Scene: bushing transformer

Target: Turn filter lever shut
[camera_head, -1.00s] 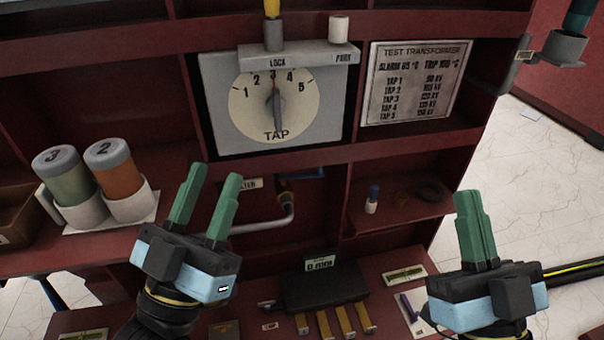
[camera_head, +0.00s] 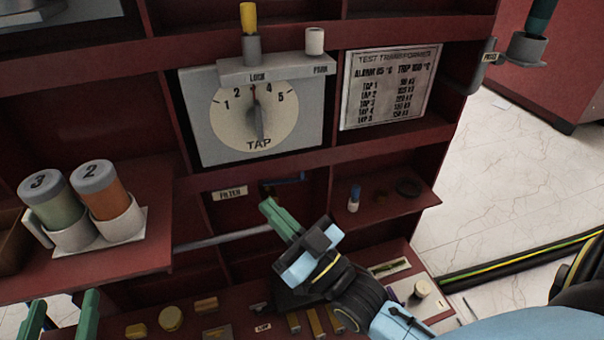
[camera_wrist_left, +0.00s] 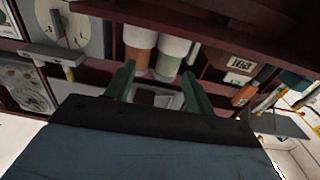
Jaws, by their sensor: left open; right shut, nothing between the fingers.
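The FILTER label (camera_head: 230,193) marks a compartment below the tap dial in the head view. A blue bar (camera_head: 288,181) shows at the top of that compartment, and a grey pipe (camera_head: 222,239) runs across its lower part. My right gripper (camera_head: 270,206) is shut and empty, its green fingertips in front of the compartment, just below the blue bar. I cannot tell whether it touches anything. It hides the pipe's right end and the grip there. My left gripper (camera_head: 65,297) is open and empty at the lower left; its fingers also show in the left wrist view (camera_wrist_left: 158,72).
Canisters 3 (camera_head: 55,202) and 2 (camera_head: 108,192) stand in white holders on the left shelf. The tap dial (camera_head: 254,116) is above the compartment. A small blue-capped bottle (camera_head: 354,199) stands on the right shelf. Several small parts lie on the lower bench.

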